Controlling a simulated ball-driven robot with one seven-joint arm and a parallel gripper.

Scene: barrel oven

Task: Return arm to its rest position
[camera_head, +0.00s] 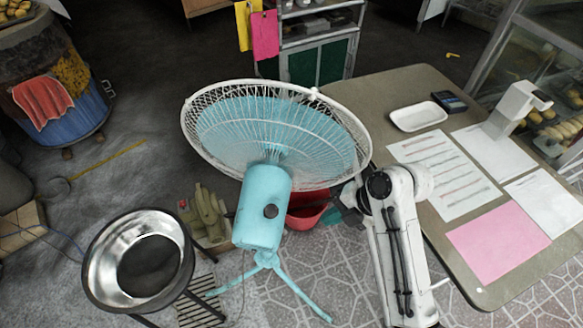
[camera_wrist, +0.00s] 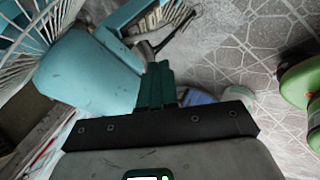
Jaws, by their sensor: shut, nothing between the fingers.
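My gripper (camera_wrist: 156,88) shows in the wrist view as two teal fingers pressed together, with nothing between them. It points down over the patterned tile floor, close to the light-blue body of the fan (camera_wrist: 90,75). In the head view my white arm (camera_head: 395,235) is folded low between the fan (camera_head: 262,205) and the table (camera_head: 440,215). A small teal part of my gripper (camera_head: 337,215) shows beside the fan; the rest is hidden.
A red bowl (camera_head: 305,210) sits behind the fan stand. A metal basin (camera_head: 140,265) stands at left. Papers and a white tray (camera_head: 418,116) lie on the table. A green object (camera_wrist: 297,85) is at right in the wrist view. Dark floor is open at left.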

